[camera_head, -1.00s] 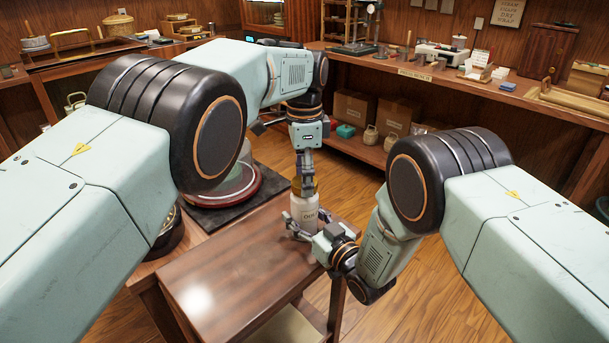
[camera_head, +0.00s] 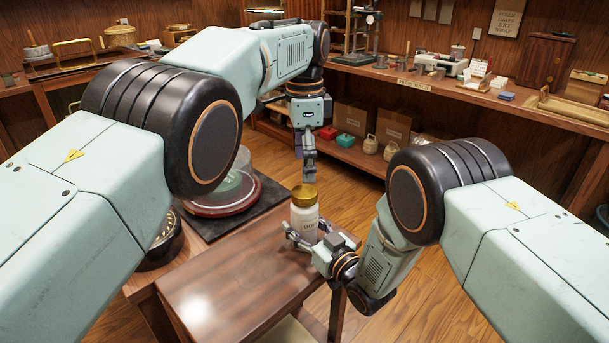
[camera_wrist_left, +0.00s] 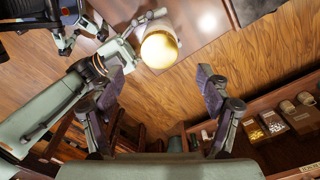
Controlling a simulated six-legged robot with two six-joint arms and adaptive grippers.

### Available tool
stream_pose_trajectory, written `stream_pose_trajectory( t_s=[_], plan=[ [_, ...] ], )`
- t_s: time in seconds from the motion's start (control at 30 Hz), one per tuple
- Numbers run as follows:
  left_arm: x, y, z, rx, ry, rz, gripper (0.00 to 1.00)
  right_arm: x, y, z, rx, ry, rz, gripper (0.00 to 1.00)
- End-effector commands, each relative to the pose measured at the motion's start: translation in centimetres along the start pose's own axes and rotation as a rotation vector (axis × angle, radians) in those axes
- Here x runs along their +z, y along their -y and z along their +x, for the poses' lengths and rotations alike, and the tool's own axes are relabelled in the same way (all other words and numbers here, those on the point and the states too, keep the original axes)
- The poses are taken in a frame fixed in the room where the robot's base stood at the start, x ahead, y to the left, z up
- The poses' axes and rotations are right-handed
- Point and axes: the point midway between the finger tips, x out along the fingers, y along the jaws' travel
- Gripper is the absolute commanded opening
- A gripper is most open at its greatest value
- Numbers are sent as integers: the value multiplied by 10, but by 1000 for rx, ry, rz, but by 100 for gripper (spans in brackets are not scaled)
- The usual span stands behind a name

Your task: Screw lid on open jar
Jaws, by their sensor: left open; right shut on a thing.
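The white jar (camera_head: 304,222) stands upright at the far corner of the wooden table, with dark lettering on its side. The gold lid (camera_head: 304,194) sits on top of the jar; from here I cannot tell how tightly. The lid shows from above in the left wrist view (camera_wrist_left: 159,49). My right gripper (camera_head: 303,238) is shut around the lower part of the jar. My left gripper (camera_head: 309,178) hangs just above the lid, clear of it. In the left wrist view its fingers (camera_wrist_left: 160,88) are spread apart with nothing between them.
The wooden table (camera_head: 235,275) is bare in front of the jar. A round red-rimmed stand (camera_head: 222,205) with a clear cover is on a dark mat to the left. A long shelf bench (camera_head: 430,82) with tools runs along the back wall.

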Motion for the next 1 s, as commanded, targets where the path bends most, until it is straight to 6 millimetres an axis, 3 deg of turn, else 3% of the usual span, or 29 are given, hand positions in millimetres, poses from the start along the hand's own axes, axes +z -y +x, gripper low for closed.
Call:
stream_pose_trajectory(
  t_s=[0.2, 0.5, 0.53, 0.8, 1.0],
  plan=[
    [0, 0, -12, 0, 0, -1, 76, -1, 0, 0, 0, -3, -1, 0],
    [1, 0, -13, 0, 0, -1, 76, -1, 0, 0, 0, -2, -1, 0],
    [1, 0, -13, 0, 0, -1, 76, -1, 0, 0, 0, -2, -1, 57],
    [1, 0, -13, 0, 0, -1, 76, 0, 0, 0, 0, -1, 0, 80],
    [1, 0, -13, 0, 0, -1, 76, 0, 0, 0, 0, 0, 0, 81]
  ],
)
